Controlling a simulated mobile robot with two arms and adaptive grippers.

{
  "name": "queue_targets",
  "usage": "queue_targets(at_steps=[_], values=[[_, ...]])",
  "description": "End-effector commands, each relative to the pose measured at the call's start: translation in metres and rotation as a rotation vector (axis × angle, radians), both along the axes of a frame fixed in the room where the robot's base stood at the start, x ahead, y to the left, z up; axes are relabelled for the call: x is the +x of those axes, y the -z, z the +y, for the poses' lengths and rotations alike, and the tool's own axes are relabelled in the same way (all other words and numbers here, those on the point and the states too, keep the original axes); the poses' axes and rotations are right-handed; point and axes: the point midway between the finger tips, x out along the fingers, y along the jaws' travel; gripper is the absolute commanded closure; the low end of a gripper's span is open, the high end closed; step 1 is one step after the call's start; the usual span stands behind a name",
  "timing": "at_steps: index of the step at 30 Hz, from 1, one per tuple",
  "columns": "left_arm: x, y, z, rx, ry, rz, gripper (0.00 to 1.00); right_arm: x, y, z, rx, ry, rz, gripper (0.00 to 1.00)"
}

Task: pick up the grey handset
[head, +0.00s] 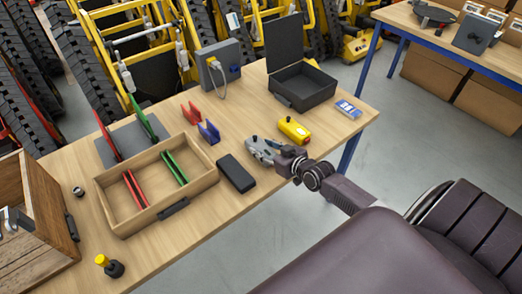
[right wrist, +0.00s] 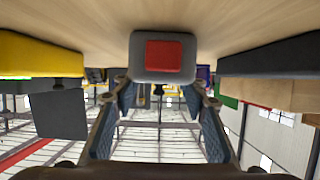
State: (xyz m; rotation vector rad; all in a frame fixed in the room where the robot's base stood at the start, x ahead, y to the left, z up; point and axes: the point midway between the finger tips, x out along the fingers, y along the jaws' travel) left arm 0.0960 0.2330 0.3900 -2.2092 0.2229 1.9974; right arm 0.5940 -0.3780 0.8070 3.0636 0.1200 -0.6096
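The grey handset (head: 259,147) lies on the wooden table, left of a yellow handset (head: 294,130). In the right wrist view the grey handset (right wrist: 135,57) shows its end with a red square patch, against the tabletop. My right gripper (head: 270,152) reaches in from the right at the handset and partly covers it. In the right wrist view its two fingers (right wrist: 160,90) stand apart, with the handset's end between or just beyond their tips. I cannot tell whether they touch it. My left gripper is not in view.
A black block (head: 236,173) lies close on the left of the gripper. A wooden tray (head: 148,222) with red and green pieces stands further left. An open black case (head: 303,88), a grey box (head: 218,67) and a blue card (head: 348,109) are behind.

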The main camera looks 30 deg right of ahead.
Motion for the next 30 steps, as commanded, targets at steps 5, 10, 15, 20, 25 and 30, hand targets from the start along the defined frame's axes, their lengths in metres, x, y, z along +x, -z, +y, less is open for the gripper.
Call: queue_targets(at_steps=[5, 10, 15, 20, 25, 30], values=[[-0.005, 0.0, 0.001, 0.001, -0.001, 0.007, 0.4, 0.0, 0.0, 0.0, 0.0, 0.0, 0.0, 0.86], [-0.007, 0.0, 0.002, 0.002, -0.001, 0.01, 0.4, 0.0, -0.001, 0.0, 0.0, 0.0, -0.003, 0.92], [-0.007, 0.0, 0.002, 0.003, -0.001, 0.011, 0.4, 0.001, -0.004, 0.0, 0.0, 0.0, -0.003, 0.92], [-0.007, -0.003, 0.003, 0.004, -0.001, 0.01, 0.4, 0.001, -0.017, 0.0, 0.001, -0.001, -0.005, 0.92], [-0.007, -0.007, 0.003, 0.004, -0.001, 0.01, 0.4, 0.001, -0.054, 0.001, 0.0, -0.001, -0.009, 0.92], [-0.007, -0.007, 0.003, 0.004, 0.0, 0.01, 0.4, 0.001, -0.106, 0.0, -0.003, -0.002, -0.01, 0.92]])
